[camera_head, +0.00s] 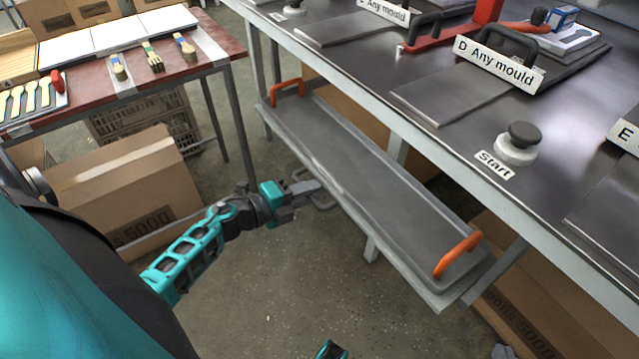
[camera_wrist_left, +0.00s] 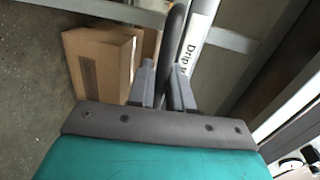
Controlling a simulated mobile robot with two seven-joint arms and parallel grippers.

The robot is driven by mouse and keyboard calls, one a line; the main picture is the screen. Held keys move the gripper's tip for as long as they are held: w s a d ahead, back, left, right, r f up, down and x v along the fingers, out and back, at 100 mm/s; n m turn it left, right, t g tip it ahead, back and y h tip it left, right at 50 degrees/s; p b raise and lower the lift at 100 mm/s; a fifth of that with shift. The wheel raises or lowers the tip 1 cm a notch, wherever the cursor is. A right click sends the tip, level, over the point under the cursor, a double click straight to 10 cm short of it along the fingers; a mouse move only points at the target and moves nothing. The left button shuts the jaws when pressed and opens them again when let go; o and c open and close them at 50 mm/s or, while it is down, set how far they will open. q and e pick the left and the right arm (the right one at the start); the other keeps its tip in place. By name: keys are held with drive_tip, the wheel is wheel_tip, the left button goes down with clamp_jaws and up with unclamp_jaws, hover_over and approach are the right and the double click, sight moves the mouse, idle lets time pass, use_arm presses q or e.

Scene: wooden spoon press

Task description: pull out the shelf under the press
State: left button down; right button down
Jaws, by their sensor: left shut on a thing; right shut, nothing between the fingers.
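The shelf (camera_head: 405,278) juts out from under the press table's front edge, with a long grey tray (camera_head: 365,180) on it. The tray has an orange handle at each end. My left gripper (camera_head: 314,190) is at the middle of the shelf's front edge, shut on its grey handle (camera_head: 327,205). In the left wrist view, the fingers (camera_wrist_left: 168,95) close around the dark handle bar (camera_wrist_left: 172,50), beside the white shelf edge (camera_wrist_left: 196,38) with a partly hidden label starting "Drip".
The press table (camera_head: 460,120) holds moulds and a Start button (camera_head: 518,143). A cardboard box (camera_head: 120,185) sits on the floor at left. Floor in front of the shelf is clear.

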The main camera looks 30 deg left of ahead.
use_arm(q)
drive_tip(key=f+p+v, duration=0.1)
drive_tip(key=f+v, duration=0.2)
drive_tip(key=v, duration=1.5)
drive_tip(key=shift+s+a+f, duration=0.25)
drive_tip(key=shift+s, duration=0.1)
drive_tip(key=c, duration=1.3)
unclamp_jaws()
drive_tip(key=shift+s+a, duration=0.1)
drive_tip(key=shift+s, duration=0.1)
drive_tip(key=shift+o, duration=0.5)
drive_tip(key=shift+w, duration=0.1)
drive_tip(key=p+v, duration=0.1)
drive_tip(key=v, duration=1.2)
drive_tip(key=shift+p, duration=0.35)
